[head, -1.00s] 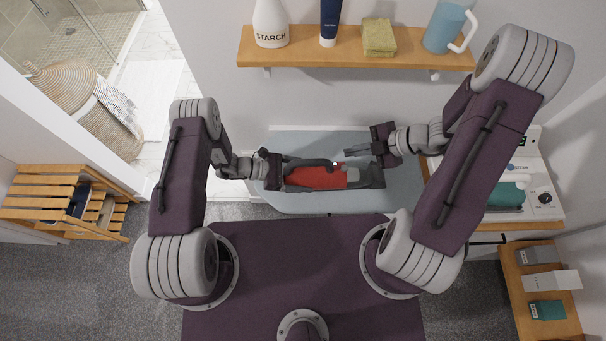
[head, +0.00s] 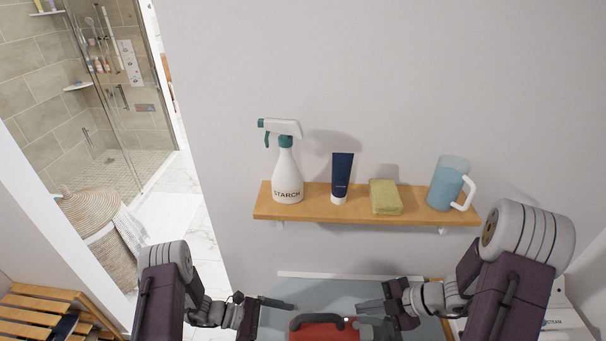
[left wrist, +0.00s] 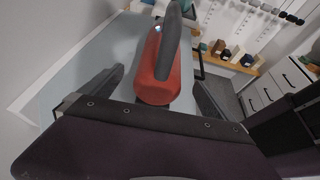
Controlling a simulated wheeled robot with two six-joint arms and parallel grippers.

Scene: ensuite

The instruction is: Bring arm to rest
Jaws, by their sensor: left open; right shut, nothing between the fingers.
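My left gripper (head: 276,304) is open, just left of a red iron with a dark grey handle (head: 322,330). In the left wrist view, its two fingers (left wrist: 155,95) stand apart on either side of the red iron (left wrist: 154,85), with gaps between the fingers and the iron. My right gripper (head: 370,307) is shut and empty, pointing left near the iron's right end. The iron is over the blue-grey ironing board (head: 300,290); the lower part of it is cut off in the head view.
A wooden wall shelf (head: 330,212) above the board holds a starch spray bottle (head: 287,178), a dark blue tube (head: 342,178), a yellow-green sponge (head: 385,197) and a blue jug (head: 447,183). A wicker basket (head: 95,225) and slatted wooden rack (head: 35,315) stand at left.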

